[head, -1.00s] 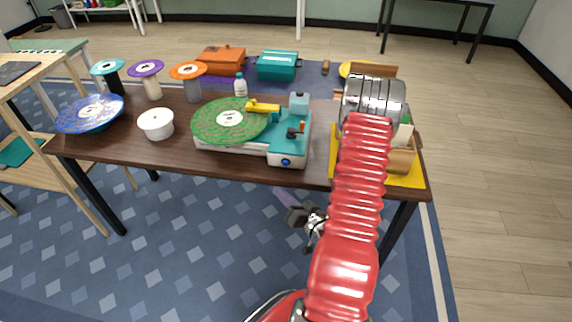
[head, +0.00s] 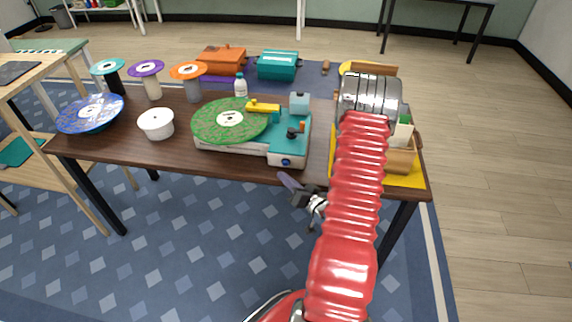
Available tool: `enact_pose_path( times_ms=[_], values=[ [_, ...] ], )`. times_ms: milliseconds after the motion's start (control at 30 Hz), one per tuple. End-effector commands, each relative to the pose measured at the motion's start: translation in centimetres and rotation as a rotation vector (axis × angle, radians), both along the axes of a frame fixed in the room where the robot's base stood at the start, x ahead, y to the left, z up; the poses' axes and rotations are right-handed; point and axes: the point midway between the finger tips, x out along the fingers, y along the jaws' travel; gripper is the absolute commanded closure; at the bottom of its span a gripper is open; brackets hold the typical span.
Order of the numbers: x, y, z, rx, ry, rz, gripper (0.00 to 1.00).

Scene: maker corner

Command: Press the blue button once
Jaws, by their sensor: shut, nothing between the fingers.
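The blue button (head: 286,162) sits on the front face of the teal and white record player (head: 262,151), at its right end, facing the table's front edge. A green record (head: 230,119) lies on the player, with a yellow arm piece over it. My gripper (head: 284,178) is in front of the table edge, just below the button in the picture, with its fingers pointing up and left. It is shut and empty. It appears apart from the button, but the exact gap in depth cannot be told.
A white bowl (head: 155,124), a blue record (head: 90,113) and several disc-topped stands occupy the table's left. A small bottle (head: 240,86) stands behind the player. A yellow tray (head: 405,180) with wooden items lies right, partly behind my arm.

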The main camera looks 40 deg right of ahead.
Motion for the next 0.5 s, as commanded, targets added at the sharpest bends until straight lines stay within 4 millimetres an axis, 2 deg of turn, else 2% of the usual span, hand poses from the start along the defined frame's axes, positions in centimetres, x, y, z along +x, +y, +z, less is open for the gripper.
enact_pose_path(
  times_ms=[200,500],
  values=[
    [1.0,-1.3,0.0,0.000,0.000,0.000,1.00],
    [1.2,-1.7,0.0,0.001,0.000,-0.001,1.00]
  ],
)
